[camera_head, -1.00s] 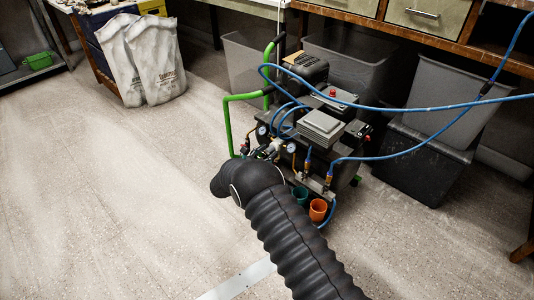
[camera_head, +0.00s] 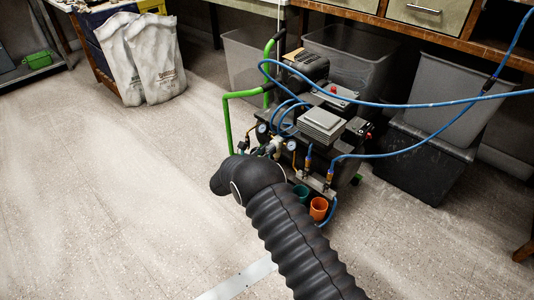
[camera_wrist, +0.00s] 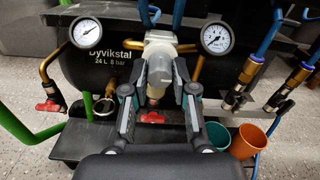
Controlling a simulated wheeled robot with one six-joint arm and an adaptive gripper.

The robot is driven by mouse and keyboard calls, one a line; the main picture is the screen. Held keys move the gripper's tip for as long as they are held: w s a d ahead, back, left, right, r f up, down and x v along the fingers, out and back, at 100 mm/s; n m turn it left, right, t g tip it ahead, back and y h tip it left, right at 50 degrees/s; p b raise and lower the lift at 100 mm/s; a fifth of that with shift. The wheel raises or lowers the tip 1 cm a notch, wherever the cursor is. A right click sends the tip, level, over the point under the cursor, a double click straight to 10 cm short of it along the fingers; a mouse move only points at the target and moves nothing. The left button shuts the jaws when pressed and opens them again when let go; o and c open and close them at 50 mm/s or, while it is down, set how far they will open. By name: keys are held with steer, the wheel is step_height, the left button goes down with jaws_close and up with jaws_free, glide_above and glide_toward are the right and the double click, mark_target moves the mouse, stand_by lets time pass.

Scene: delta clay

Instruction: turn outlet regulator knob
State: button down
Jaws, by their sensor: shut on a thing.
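The outlet regulator knob (camera_wrist: 160,73) is a grey, partly see-through piece below the pale regulator body, between the two gauges in the wrist view. My gripper (camera_wrist: 158,97) has one finger on each side of it and is shut on it. The fingers hide parts of its sides. The regulator sits on the front of the black compressor tank (camera_wrist: 105,58). In the head view my black sleeved arm reaches the compressor (camera_head: 322,124) from below and hides most of the gripper and the knob.
Two gauges (camera_wrist: 86,31) (camera_wrist: 217,38) flank the regulator closely. A red valve (camera_wrist: 49,106), hose couplings (camera_wrist: 285,97), a teal cup (camera_wrist: 216,135) and an orange cup (camera_wrist: 248,141) are nearby. Blue hoses (camera_head: 400,108) cross above. The floor (camera_head: 110,200) at left is clear.

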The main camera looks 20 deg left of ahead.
steer(key=c, duration=0.9)
jaws_free()
steer(key=shift+s+a, duration=0.1)
steer(key=v, duration=1.1)
steer(key=shift+s, duration=0.4)
